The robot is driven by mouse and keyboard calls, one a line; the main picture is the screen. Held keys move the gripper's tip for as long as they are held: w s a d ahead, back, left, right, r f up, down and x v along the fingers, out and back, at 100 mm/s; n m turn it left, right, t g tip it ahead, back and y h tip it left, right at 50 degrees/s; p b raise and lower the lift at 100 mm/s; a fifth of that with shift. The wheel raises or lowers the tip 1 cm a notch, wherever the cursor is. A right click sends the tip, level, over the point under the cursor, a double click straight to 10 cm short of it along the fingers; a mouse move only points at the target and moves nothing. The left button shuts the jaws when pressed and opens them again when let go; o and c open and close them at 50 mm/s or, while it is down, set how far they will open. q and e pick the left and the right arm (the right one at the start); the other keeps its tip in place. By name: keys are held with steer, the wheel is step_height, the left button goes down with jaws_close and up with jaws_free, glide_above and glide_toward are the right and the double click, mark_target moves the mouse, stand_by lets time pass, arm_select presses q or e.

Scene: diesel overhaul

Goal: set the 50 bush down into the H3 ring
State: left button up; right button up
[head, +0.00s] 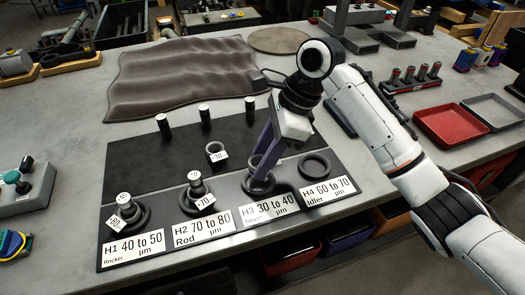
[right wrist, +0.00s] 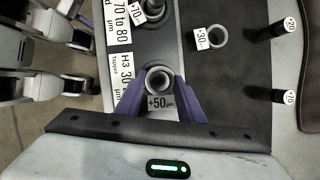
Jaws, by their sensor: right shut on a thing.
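My right gripper (head: 259,174) reaches down over the H3 ring (head: 262,188). In the right wrist view its two purple fingers (right wrist: 158,88) are shut on the grey 50 bush (right wrist: 159,76), whose tag reads +50. The bush stands upright, with its open bore facing the camera. The dark H3 ring shows around and behind the bush there; whether the bush is seated in it or just above it, I cannot tell. The H3 label (head: 270,206) reads 30 to 40 µm, Tappet. In the head view the fingers mostly hide the bush. My left gripper is not in view.
The H4 ring (head: 314,165) is empty, to the right. The H1 (head: 125,207) and H2 (head: 197,191) places hold tagged parts. Several black pins, including one (head: 250,105), stand farther back.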

steer(key=shift+f+b, duration=1.4)
steer(key=shift+b, duration=0.5)
steer(key=shift+p, duration=0.4)
steer(key=shift+f+p, duration=0.3)
steer(key=shift+f, duration=0.45)
steer(key=shift+s+f, duration=0.1)
steer(key=shift+f, duration=0.05)
